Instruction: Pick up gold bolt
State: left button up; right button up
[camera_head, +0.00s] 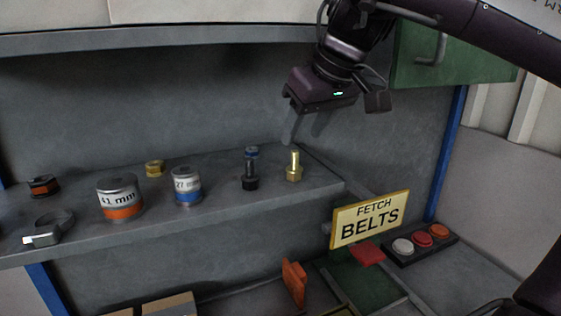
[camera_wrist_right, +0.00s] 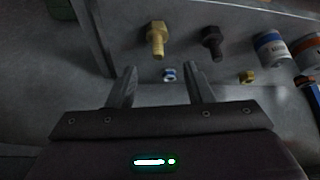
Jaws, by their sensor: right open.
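The gold bolt (camera_head: 294,167) stands upright, head down, near the right end of the grey shelf (camera_head: 240,206) in the head view. It also shows in the right wrist view (camera_wrist_right: 157,38), ahead of the fingers. My right gripper (camera_head: 290,128) is above the bolt and apart from it. In the right wrist view its two fingers (camera_wrist_right: 158,85) are spread with nothing held between them. My left gripper does not show.
A "FETCH BELTS" sign (camera_head: 369,219) and a button box (camera_head: 420,244) are lower right.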

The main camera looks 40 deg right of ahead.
aim_at(296, 152)
jog(key=shift+w+f, duration=0.1)
jog(key=shift+f, duration=0.6)
jog(key=shift+f+p, duration=0.3)
jog(key=shift+p, duration=0.2)
jog(key=p+x, duration=0.1)
jog(key=x, duration=0.3)
jog(key=shift+w+d+r+p, duration=0.1)
jog(key=shift+w+d+p, duration=0.05)
jog(key=shift+w+p, duration=0.15)
jog(key=shift+w+f, duration=0.25)
jog(key=shift+f, duration=0.2)
jog(key=shift+s, duration=0.15)
jog(key=shift+r, duration=0.1)
jog(key=shift+c, duration=1.1)
grip_shut()
